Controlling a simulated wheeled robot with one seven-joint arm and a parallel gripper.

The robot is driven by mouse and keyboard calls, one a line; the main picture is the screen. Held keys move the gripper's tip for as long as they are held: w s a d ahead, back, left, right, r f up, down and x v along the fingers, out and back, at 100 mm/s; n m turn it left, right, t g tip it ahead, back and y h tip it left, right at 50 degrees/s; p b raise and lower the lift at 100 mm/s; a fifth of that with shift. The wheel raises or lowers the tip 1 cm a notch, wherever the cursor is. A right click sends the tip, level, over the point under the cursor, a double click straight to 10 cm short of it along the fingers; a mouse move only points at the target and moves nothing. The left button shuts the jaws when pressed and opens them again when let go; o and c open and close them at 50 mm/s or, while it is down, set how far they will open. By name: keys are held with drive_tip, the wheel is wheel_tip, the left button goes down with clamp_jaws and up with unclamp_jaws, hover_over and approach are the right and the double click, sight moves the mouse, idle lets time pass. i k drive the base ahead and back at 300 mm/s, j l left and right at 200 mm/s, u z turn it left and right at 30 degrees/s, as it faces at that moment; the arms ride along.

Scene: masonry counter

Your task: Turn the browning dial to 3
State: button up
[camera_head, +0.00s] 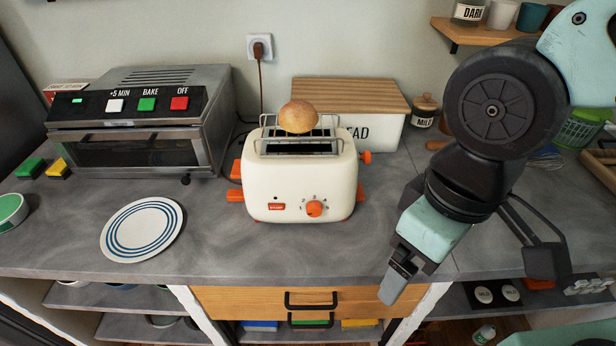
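The cream toaster (292,185) stands in the middle of the counter. Its orange browning dial (314,209) is on the front face at the right, with small numbers around it; I cannot read which number it points to. An orange button (277,206) is left of the dial. A round bun (298,116) sits on the wire rack on top of the toaster. My gripper (392,290) is to the right of and nearer than the toaster, pointing down by the counter's front edge, apart from the dial. Its fingers look close together, but whether they are shut is unclear.
A toaster oven (150,120) stands at the left, with a striped plate (142,229) on the counter in front. A bread box (375,130) is behind the toaster. The counter (290,255) in front of the toaster is clear, above a wooden drawer (250,302).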

sight(314, 209)
drive_tip(key=k+j, duration=0.75)
drive_tip(key=j, duration=0.25)
drive_tip(key=z, duration=0.05)
